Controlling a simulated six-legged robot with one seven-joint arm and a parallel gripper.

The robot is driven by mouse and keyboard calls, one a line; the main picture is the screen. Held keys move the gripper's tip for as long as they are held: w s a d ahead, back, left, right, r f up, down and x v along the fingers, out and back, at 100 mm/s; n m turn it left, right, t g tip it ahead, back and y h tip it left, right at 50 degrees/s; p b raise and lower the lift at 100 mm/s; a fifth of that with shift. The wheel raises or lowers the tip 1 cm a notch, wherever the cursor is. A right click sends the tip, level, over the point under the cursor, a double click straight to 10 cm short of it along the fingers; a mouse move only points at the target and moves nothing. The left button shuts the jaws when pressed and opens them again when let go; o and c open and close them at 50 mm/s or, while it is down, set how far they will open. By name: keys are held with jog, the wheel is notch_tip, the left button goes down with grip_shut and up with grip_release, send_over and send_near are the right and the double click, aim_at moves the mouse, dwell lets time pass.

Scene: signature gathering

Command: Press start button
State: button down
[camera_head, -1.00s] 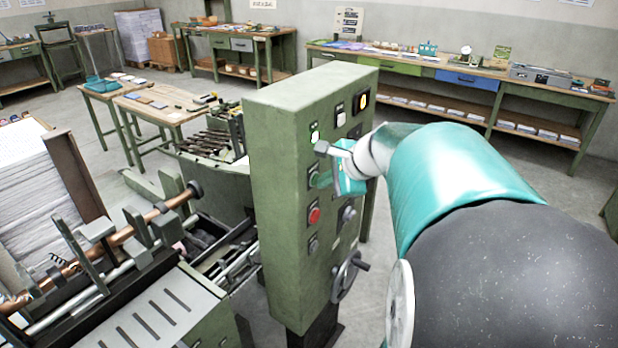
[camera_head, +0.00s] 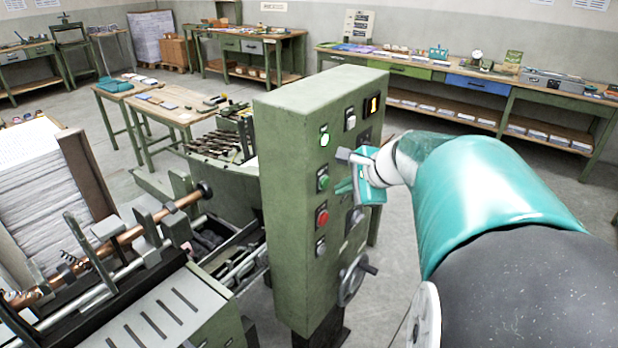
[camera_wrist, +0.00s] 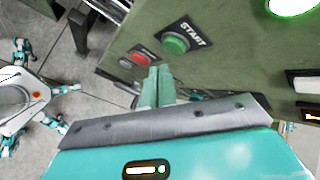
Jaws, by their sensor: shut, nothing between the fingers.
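The green start button (camera_head: 323,182) sits on the front of the green control cabinet (camera_head: 285,200). In the wrist view the start button (camera_wrist: 176,43) stands out from the panel with a black START label beside it. My gripper (camera_head: 340,188) is shut and empty in front of the panel, close to the button at its right. In the wrist view my closed fingertips (camera_wrist: 158,72) point at the panel, just below and left of the button, and appear apart from it.
A red button (camera_head: 322,217) is below the green one. A lit white lamp (camera_head: 324,140) and an orange display (camera_head: 372,105) are above. A handwheel (camera_head: 352,280) juts out lower down. Machinery with rods (camera_head: 130,235) stands left of the cabinet.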

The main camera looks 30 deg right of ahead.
jog(key=s, duration=0.1)
jog(key=s+d, duration=0.1)
jog(key=s, duration=0.2)
jog(key=shift+d, duration=0.25)
dwell(0.6)
jog(key=s+a+f+n+g, duration=0.1)
jog(key=s+a+n, duration=0.2)
jog(key=a+n, duration=0.4)
jog(key=s+a+n+g, duration=0.1)
jog(key=s+a+n, duration=0.1)
jog(key=a+n, duration=0.5)
jog(key=s+a+f+n+g+h, duration=0.1)
jog(key=s+a+n, duration=0.2)
jog(key=a+n, duration=0.5)
jog(key=a, duration=0.5)
jog(key=shift+s+f, duration=0.3)
jog(key=shift+f, duration=0.05)
